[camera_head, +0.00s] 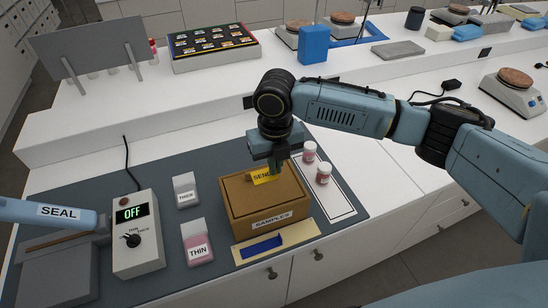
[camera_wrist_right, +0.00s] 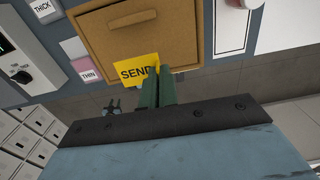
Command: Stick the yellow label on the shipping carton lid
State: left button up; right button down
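The yellow label (camera_head: 263,177), marked SEND, is at the fingertips of my right gripper (camera_head: 273,162), over the brown shipping carton (camera_head: 268,202). In the right wrist view the label (camera_wrist_right: 138,70) sticks out from between the two green fingers (camera_wrist_right: 158,84), which are close together on its right edge. The carton lid (camera_wrist_right: 178,35) lies just beyond it. I cannot tell whether the label touches the lid. The carton's front carries a SAMPLES tag (camera_head: 271,220). My left gripper is not in view.
A cream strip with a blue patch (camera_head: 262,245) lies before the carton. THICK (camera_head: 185,190) and THIN (camera_head: 197,246) packets, an OFF control box (camera_head: 137,235) and a SEAL bar (camera_head: 55,213) are left.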

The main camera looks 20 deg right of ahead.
aim_at(275, 190)
dwell(0.3)
jog(key=shift+r+p, duration=0.1)
jog(key=shift+p, duration=0.35)
jog(key=shift+f+b, duration=1.35)
jog(key=shift+f, duration=1.65)
jog(key=shift+f, duration=0.65)
jog(key=c, duration=2.1)
grip_release()
jog(key=o, duration=0.5)
jog(key=shift+r, duration=0.1)
